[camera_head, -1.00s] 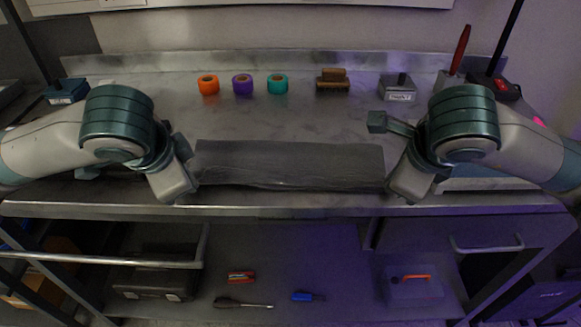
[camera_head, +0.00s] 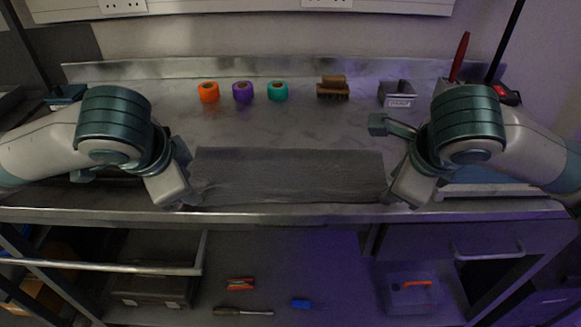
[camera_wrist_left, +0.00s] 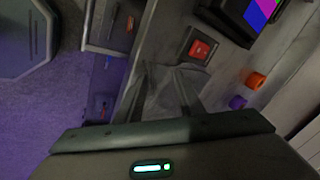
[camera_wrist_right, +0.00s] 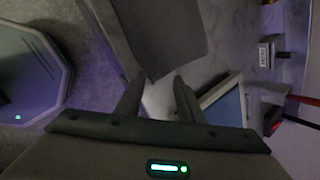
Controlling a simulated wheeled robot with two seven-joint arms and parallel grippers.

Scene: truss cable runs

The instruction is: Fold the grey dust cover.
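The grey dust cover (camera_head: 288,176) lies as a long flat strip along the front of the metal bench, with a slightly uneven near edge and small wrinkles at its left end. My left gripper (camera_head: 188,200) is at its near left corner. In the left wrist view, the left gripper's fingers (camera_wrist_left: 164,75) stand apart with wrinkled cover (camera_wrist_left: 160,95) between them. My right gripper (camera_head: 388,200) is at the near right corner. In the right wrist view, its fingers (camera_wrist_right: 159,80) are apart, with a corner of the cover (camera_wrist_right: 165,35) by the tips.
The bench between is clear. The front edge (camera_head: 290,213) is close to the cover; a lower shelf holds tools.

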